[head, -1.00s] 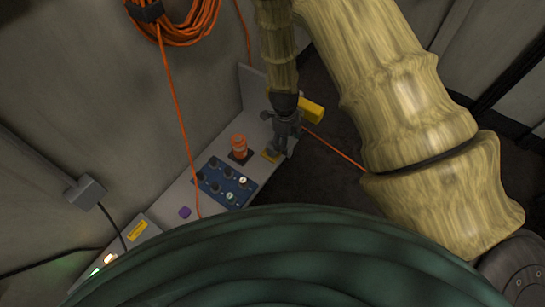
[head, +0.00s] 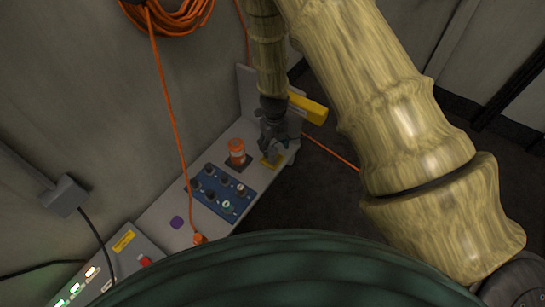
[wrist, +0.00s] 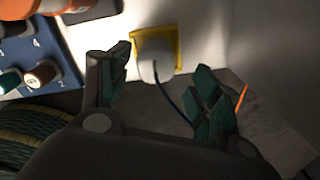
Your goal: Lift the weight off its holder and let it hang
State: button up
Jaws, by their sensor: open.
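A pale rounded piece (wrist: 150,68) with a dark cord sits at a yellow-edged square holder (wrist: 178,36) in the wrist view; it looks like the weight. The yellow holder also shows in the head view (head: 268,163) at the bench's right end, partly covered by my gripper (head: 275,148). The wrist view shows my gripper (wrist: 160,72) open, its green-padded fingers to either side of the pale piece. I cannot tell whether they touch it. The cord runs down toward the right finger.
An orange-and-white cylinder (head: 237,150) stands on a dark square beside the holder. A blue panel with several knobs (head: 214,203) is nearer. An orange cable hangs over the bench to an orange plug (head: 199,238). A yellow block (head: 309,109) is behind my gripper.

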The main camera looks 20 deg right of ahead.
aim_at(272, 149)
jog(key=shift+w+a+f+b, duration=0.1)
jog(key=shift+a+f+b, duration=0.05)
jog(key=shift+f+b, duration=1.05)
jog(key=shift+a+f+b, duration=0.15)
jog(key=shift+f+b, duration=0.6)
jog(key=shift+f, duration=0.75)
grip_shut()
